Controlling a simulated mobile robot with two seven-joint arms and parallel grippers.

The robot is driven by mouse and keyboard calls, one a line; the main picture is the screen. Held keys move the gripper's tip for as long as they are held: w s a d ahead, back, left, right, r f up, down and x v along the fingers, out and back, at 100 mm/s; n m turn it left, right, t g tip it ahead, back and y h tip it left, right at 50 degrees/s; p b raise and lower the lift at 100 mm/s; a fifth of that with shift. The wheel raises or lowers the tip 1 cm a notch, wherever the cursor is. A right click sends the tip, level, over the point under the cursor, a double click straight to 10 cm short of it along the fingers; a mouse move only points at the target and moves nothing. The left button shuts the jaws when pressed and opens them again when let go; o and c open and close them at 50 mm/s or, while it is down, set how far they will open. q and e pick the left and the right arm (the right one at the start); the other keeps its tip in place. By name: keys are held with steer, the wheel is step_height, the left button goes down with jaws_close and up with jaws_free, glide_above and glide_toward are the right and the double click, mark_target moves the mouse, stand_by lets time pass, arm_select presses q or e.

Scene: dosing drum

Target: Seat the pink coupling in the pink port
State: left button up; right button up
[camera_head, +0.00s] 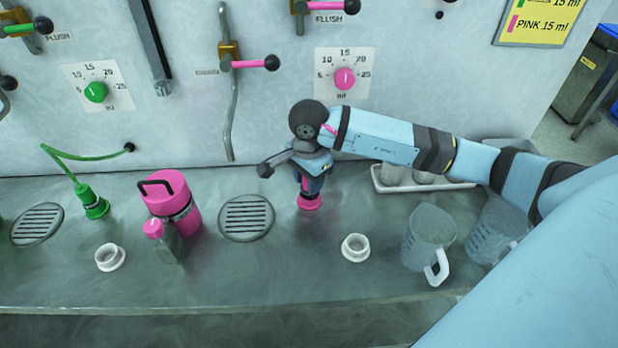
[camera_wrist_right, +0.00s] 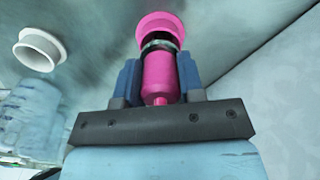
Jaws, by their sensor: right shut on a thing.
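The pink coupling (camera_wrist_right: 159,72) is upright between the fingers of my right gripper (camera_wrist_right: 158,82). In the head view the right gripper (camera_head: 307,182) is above the pink port (camera_head: 309,202) on the steel counter, and the wrist hides most of the coupling. In the right wrist view the pink port (camera_wrist_right: 160,24) lies right beyond the coupling's metal-ringed end, roughly in line with it. I cannot tell whether the coupling's end is inside the port or just at its mouth. My left gripper is not in view.
A white ring (camera_head: 355,248) and a clear jug (camera_head: 428,236) stand front right. A white tray (camera_head: 425,186) is behind. The wall is close behind.

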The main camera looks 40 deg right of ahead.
steer(key=shift+f+b, duration=0.3)
steer(key=shift+f, duration=0.15)
steer(key=o, duration=1)
steer(key=shift+o, duration=0.2)
steer(key=shift+r+p, duration=0.75)
steer(key=shift+r, duration=0.8)
steer(key=shift+r+p, duration=0.9)
steer(key=shift+r, duration=1.1)
steer(key=shift+f, duration=0.1)
